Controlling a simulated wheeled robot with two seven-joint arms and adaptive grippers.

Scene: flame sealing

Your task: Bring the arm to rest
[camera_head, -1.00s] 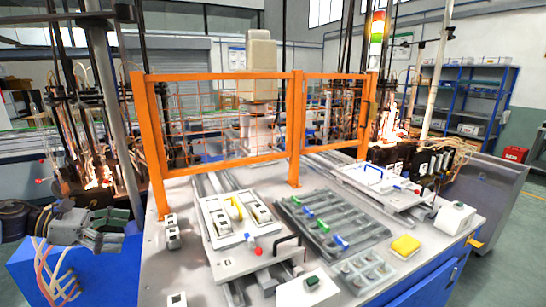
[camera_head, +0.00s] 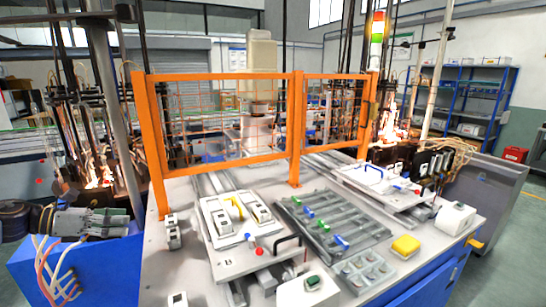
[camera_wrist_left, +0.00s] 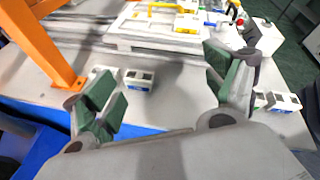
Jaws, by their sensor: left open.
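My left gripper (camera_head: 108,222) is at the left of the head view, off the left edge of the workbench (camera_head: 170,268) and near the blue cabinet. Its jaws are open and empty. In the left wrist view the green-padded fingers of this gripper (camera_wrist_left: 165,92) stand wide apart, with a small white switch box (camera_wrist_left: 138,80) on the bench beyond and between them. My right gripper does not show in any view.
An orange mesh fence (camera_head: 228,122) stands on the bench. In front are a white fixture (camera_head: 238,218), a grey rack with coloured pieces (camera_head: 332,226), a yellow block (camera_head: 405,245) and a white button box (camera_head: 308,290). A blue cabinet (camera_head: 95,275) stands at the left.

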